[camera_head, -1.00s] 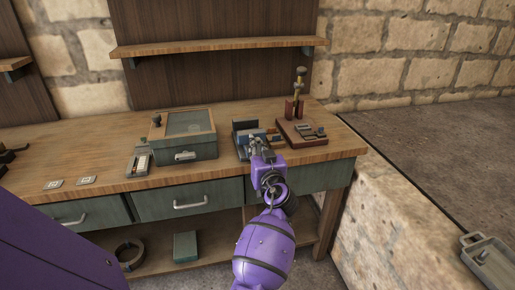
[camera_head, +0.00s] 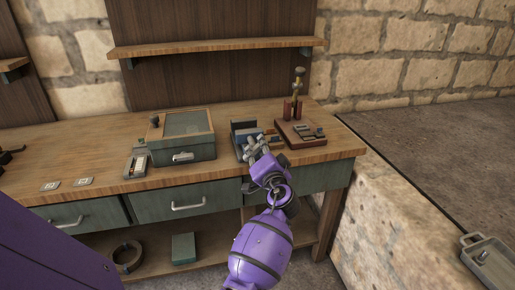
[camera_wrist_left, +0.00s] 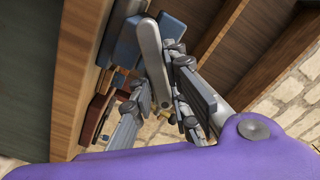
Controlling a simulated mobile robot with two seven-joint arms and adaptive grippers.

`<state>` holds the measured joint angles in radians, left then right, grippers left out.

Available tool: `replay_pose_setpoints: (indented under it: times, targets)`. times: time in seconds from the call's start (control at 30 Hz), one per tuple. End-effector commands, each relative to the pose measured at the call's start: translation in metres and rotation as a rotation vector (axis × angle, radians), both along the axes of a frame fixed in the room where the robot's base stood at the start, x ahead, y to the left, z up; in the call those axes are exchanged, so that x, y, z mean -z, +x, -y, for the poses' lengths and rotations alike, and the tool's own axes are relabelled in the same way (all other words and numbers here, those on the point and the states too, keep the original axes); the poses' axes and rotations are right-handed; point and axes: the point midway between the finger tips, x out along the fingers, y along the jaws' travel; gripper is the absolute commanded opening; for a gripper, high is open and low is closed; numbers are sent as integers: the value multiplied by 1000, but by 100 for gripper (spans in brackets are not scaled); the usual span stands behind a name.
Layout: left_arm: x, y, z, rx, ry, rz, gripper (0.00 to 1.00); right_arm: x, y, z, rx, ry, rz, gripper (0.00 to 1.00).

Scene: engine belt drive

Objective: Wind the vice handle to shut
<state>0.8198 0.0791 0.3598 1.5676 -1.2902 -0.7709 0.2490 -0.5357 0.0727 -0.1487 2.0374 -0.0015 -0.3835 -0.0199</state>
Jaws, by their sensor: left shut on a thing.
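The vice (camera_head: 243,128), with blue and grey parts, sits at the front edge of the wooden bench. In the left wrist view its blue body (camera_wrist_left: 122,47) shows at the top, with the flat grey handle (camera_wrist_left: 151,55) in front of it. My left gripper (camera_head: 255,147) is at the front of the vice, shut on the handle. The left wrist view shows its fingers (camera_wrist_left: 160,108) on either side of the handle's lower end. The fingers hide part of the handle, and the gap between the vice jaws is too small to judge. My right gripper is not in view.
A green box with a glass lid (camera_head: 187,134) stands left of the vice, with a small gauge-like item (camera_head: 138,164) beside it. A reddish-brown base with a small post (camera_head: 296,107) stands just right. The bench front (camera_head: 110,196) between is clear.

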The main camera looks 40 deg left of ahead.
Motion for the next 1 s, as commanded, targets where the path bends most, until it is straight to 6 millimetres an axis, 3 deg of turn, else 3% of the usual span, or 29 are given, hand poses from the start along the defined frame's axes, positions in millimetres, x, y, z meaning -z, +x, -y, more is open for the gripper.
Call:
replay_pose_setpoints:
  times: [0.6, 1.0]
  targets:
    - [9, 4, 7, 9, 348, -413, 0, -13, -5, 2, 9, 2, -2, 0]
    - [13, 4, 8, 11, 454, -539, 0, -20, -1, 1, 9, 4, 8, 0]
